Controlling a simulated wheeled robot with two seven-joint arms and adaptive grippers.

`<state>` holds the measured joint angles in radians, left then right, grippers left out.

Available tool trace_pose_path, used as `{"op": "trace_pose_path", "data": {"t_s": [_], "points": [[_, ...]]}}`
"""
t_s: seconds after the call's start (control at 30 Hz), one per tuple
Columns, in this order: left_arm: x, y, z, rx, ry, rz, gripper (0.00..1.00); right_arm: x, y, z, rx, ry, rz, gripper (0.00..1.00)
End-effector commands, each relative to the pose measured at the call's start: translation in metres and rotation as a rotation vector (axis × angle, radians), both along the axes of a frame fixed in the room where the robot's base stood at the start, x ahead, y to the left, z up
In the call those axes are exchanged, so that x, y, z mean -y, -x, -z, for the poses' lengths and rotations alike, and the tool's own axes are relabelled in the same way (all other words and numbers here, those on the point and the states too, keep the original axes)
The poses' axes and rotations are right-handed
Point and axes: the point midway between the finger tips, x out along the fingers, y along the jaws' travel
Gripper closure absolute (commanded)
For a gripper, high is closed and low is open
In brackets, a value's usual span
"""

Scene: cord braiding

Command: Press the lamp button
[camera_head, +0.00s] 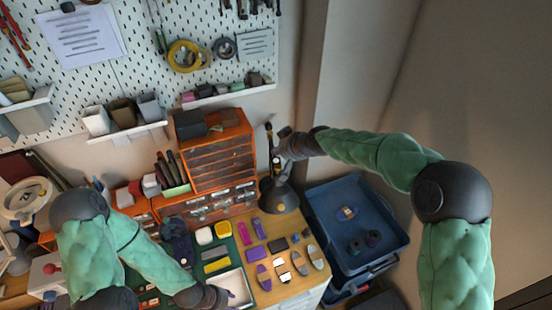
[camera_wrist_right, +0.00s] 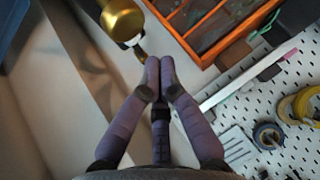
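The dark desk lamp (camera_head: 278,197) stands on the wooden worktop, right of the orange drawer unit, with its thin stem rising behind my right gripper. My right gripper (camera_head: 281,152) is up near this stem, at the end of the green arm. In the right wrist view its purple fingers (camera_wrist_right: 158,78) are together with nothing between them. A brass-coloured rounded part (camera_wrist_right: 122,20), apparently of the lamp, lies just beyond the fingertips with a small white piece below it. I cannot make out the button for certain. My left gripper (camera_head: 230,296) is low by a white tray; its fingers are unclear.
The orange drawer unit (camera_head: 219,155) stands against the wall, left of the lamp. A pegboard (camera_head: 150,70) with tools and tape rolls hangs above. A blue bin (camera_head: 335,215) is at the right. Several small parts lie on the worktop (camera_head: 290,290).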

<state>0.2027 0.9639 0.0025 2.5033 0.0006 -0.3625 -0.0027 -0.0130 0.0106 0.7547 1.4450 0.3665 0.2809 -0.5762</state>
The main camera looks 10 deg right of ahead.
Motion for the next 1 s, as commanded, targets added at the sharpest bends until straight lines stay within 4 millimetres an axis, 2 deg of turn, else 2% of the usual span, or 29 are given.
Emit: {"op": "trace_pose_path", "data": {"t_s": [0.03, 0.4, 1.0], "points": [[0.000, 0.000, -0.007, 0.000, 0.000, 0.000, 0.58, 0.000, 0.000, -0.008, 0.001, 0.000, 0.000, 1.00], [0.000, 0.000, -0.028, 0.000, 0.000, 0.000, 0.58, 0.000, 0.000, -0.038, 0.001, 0.000, 0.000, 1.00], [0.000, 0.000, -0.028, 0.000, 0.000, 0.000, 0.58, 0.000, 0.000, -0.038, 0.000, 0.000, 0.000, 1.00]]}}
